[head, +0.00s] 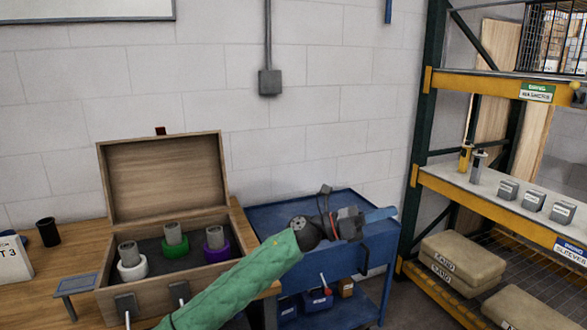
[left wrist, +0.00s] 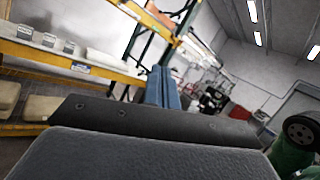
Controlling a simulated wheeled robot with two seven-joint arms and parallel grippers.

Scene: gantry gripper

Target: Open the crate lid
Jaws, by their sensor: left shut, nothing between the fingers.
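The wooden crate stands on the table at the left of the head view, with its front wall (head: 145,301) facing me. Its lid (head: 165,178) is raised, standing nearly upright at the back by the wall. Inside are three grey cylinders with collars: white (head: 132,268), green (head: 175,247) and purple (head: 216,250). My left gripper (head: 384,214) is shut and empty, to the right of the crate and apart from it, over the blue cart. Its blue fingers (left wrist: 164,88) also show in the left wrist view. My right gripper is not in view.
The blue cart (head: 275,218) stands right of the wooden table (head: 60,246). A yellow-edged rack (head: 480,190) with grey blocks and sacks is at the right. A black cup (head: 48,232) and a white sign (head: 12,262) are left of the crate.

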